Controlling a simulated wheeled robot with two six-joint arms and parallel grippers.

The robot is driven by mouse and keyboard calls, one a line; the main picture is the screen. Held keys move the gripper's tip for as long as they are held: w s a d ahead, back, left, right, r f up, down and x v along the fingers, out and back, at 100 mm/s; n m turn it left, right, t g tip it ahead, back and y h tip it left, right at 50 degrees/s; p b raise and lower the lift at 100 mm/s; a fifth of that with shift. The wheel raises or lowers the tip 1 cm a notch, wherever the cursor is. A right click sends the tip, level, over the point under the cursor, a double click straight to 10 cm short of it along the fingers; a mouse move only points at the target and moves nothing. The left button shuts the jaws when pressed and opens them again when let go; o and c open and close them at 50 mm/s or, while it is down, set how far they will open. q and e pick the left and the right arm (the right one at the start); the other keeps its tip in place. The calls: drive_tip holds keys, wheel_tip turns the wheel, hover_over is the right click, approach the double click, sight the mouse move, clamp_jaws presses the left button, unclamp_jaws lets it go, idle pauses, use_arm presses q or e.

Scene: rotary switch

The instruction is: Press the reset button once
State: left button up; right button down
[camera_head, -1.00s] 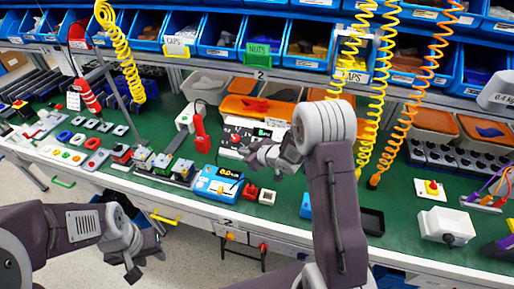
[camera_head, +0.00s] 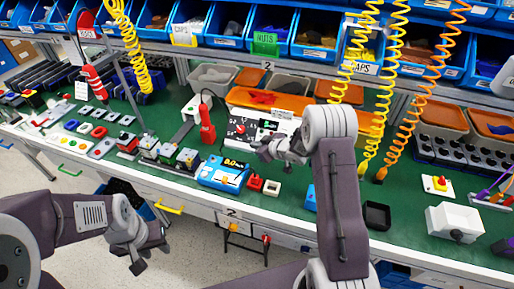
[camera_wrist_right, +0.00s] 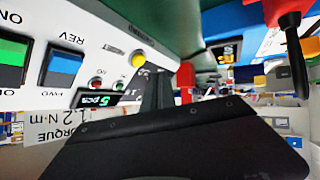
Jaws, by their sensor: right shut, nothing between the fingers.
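A white control panel (camera_head: 238,143) stands on the green bench, with my right gripper (camera_head: 262,150) in front of it. My left gripper (camera_head: 137,266) hangs in front of the bench, away from the panel.
A red tool (camera_head: 207,124) stands left of the panel. A blue device (camera_head: 222,173) with a display and a small red block (camera_head: 255,183) sit in front. Coiled yellow and orange hoses (camera_head: 400,95) hang to the right. Parts bins line the back.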

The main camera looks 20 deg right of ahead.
drive_tip(key=shift+w+d+f, duration=0.4)
drive_tip(key=shift+w+f, duration=0.2)
drive_tip(key=shift+f, duration=0.1)
idle(1.6)
drive_tip(key=shift+w+d+f, duration=0.2)
drive_tip(key=shift+w+f, duration=0.05)
drive_tip(key=shift+w+d+f, duration=0.15)
drive_tip(key=shift+w+f, duration=0.05)
drive_tip(key=shift+f, duration=0.1)
idle(0.7)
idle(0.4)
drive_tip(key=shift+s+a+r+p, duration=0.35)
drive_tip(key=shift+s+r+p, duration=0.05)
drive_tip(key=shift+s+r, duration=0.15)
drive_tip(key=shift+w, duration=0.1)
